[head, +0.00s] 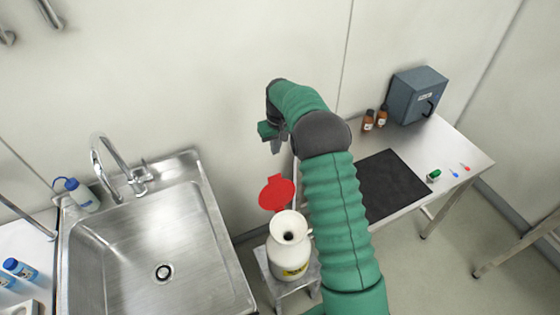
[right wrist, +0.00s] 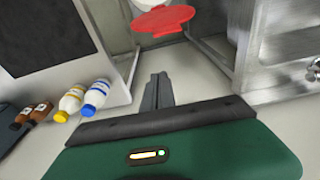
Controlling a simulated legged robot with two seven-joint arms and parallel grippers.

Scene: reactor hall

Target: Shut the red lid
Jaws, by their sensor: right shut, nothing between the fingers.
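The red lid (head: 277,192) stands open, tilted up at the back of the mouth of a white container (head: 290,254) with a dark funnel-like opening. The container sits on a small metal stand between the sink and the table. In the right wrist view the red lid (right wrist: 162,20) is at the top, beyond the fingers. My right gripper (head: 276,147) is behind and above the lid, apart from it. In the right wrist view its fingers (right wrist: 157,88) are together with nothing between them. My left gripper is not in view.
A steel sink (head: 215,262) with a tap (head: 112,165) is left of the container. The metal table (head: 455,150) on the right holds a black mat (head: 395,190), a grey-blue box (head: 416,95), brown bottles (head: 375,119) and small coloured items. My right arm passes close beside the container.

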